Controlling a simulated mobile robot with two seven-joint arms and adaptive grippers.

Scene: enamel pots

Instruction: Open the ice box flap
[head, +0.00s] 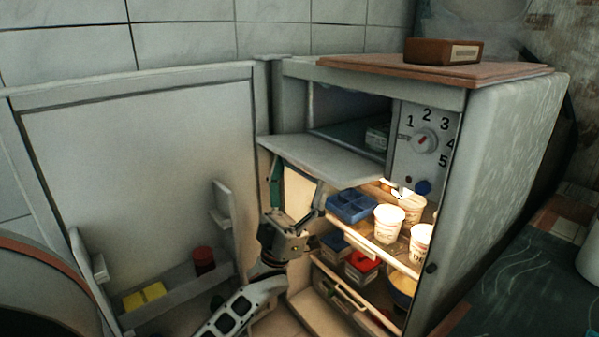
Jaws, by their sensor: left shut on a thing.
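The ice box flap (325,157) is a pale panel at the top of the open fridge. It is folded down to about level, and the dark ice box (350,108) behind it is open to view. A small pale box (377,137) sits inside. My right gripper is out of view.
The fridge door (150,150) stands wide open on the left, with shelves holding a red jar (203,260) and yellow blocks (144,296). Below the flap are white cups (388,224) and a blue tray (351,206). A numbered dial (423,141) is right of the ice box.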

